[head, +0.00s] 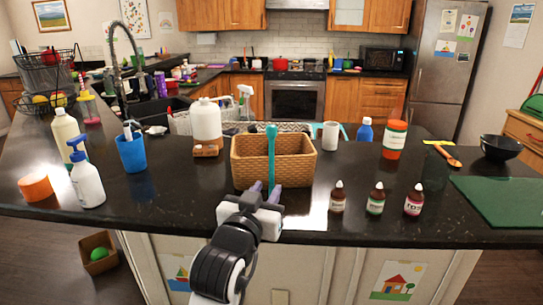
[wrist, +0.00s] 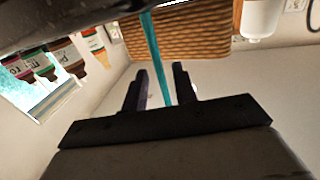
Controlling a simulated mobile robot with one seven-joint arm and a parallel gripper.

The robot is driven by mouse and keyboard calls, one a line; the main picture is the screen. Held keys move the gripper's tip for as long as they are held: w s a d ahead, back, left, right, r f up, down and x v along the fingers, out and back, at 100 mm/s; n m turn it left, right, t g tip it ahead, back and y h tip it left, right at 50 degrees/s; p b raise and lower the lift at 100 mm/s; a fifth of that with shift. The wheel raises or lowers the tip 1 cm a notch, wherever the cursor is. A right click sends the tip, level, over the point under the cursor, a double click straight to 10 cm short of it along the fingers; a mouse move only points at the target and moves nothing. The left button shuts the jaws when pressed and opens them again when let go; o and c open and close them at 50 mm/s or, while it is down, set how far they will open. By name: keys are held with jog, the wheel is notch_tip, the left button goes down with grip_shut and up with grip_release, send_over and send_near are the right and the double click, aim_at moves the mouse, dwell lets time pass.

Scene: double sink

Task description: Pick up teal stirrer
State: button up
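The teal stirrer (head: 271,155) shows upright against the front of the wicker basket (head: 248,170) in the head view, its wider end at the top. Its lower end comes down to the fingers of my gripper (head: 265,190), which is at the counter's front edge. In the wrist view the stirrer (wrist: 155,58) runs down between the two dark fingers of my gripper (wrist: 160,72), with gaps on both sides. The gripper is open. I cannot tell whether the stirrer touches the basket.
Three small dropper bottles (head: 376,199) stand right of the basket. A green mat (head: 500,199) lies at right. The counter before the mat is clear.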

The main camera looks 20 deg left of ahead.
aim_at(271, 184)
jog(key=shift+w+p, duration=0.65)
jog(key=shift+w, duration=1.3)
grip_shut()
jog(key=shift+r, duration=0.1)
notch_tip(271, 184, up, 20)
jog(key=shift+f+b, duration=0.15)
jog(key=shift+b, duration=0.75)
